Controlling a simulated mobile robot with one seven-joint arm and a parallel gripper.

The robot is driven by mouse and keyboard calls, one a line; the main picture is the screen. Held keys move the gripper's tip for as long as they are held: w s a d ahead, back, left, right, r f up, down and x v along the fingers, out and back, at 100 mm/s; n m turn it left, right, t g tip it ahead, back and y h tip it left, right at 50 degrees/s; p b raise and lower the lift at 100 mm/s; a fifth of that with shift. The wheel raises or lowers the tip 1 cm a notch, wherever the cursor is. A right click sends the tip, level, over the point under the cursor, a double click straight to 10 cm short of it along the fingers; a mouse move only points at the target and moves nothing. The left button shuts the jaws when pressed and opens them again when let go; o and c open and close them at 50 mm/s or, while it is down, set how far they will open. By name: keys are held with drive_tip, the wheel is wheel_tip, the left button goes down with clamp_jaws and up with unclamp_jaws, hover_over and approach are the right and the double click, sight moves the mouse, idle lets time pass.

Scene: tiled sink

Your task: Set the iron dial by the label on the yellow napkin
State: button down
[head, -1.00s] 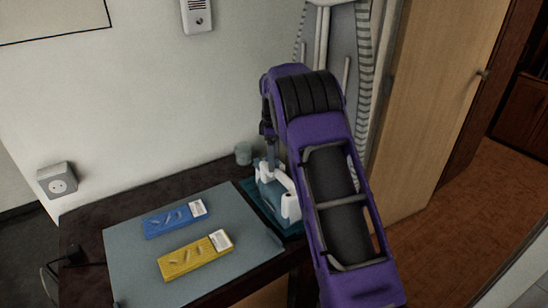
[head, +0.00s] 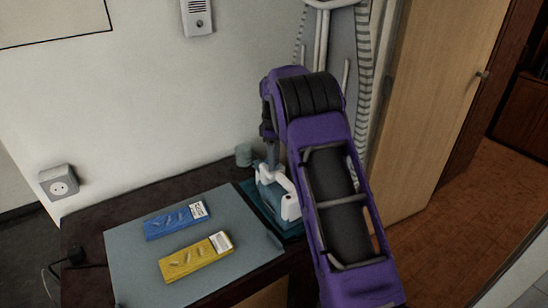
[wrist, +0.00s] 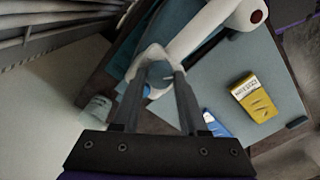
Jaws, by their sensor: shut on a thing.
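The iron (head: 289,208), white and teal, stands on a teal pad at the right end of the table, partly hidden by my arm. In the wrist view, the iron's white handle (wrist: 205,32) runs to the upper right. My gripper (wrist: 160,76) is shut on the round grey-blue dial (wrist: 159,72) at the end of the white body. The dial's setting cannot be read. The yellow napkin (head: 190,261) lies on the grey mat with a white label (head: 221,242) at its right end. The label also shows in the wrist view (wrist: 243,88); its print is too small to read.
A blue napkin (head: 172,222) with its own white label lies behind the yellow one on the grey mat (head: 130,265). A small grey-green cup (head: 243,155) stands behind the iron near the wall. A wall socket (head: 58,182) is at the left.

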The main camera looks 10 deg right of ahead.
drive_tip(key=m+p, duration=0.2)
drive_tip(key=m, duration=0.2)
drive_tip(key=shift+r, duration=0.1)
drive_tip(key=m+p, duration=0.1)
drive_tip(key=m, duration=0.3)
drive_tip(key=shift+m+p, duration=0.35)
drive_tip(key=shift+m, duration=0.05)
drive_tip(key=m+p, duration=0.1)
drive_tip(key=m, duration=0.3)
drive_tip(key=shift+m, duration=2.1)
drive_tip(key=shift+c, duration=2.2)
unclamp_jaws()
wheel_tip(320, 180, up, 17)
drive_tip(key=p, duration=0.1)
drive_tip(key=shift+p, duration=0.3)
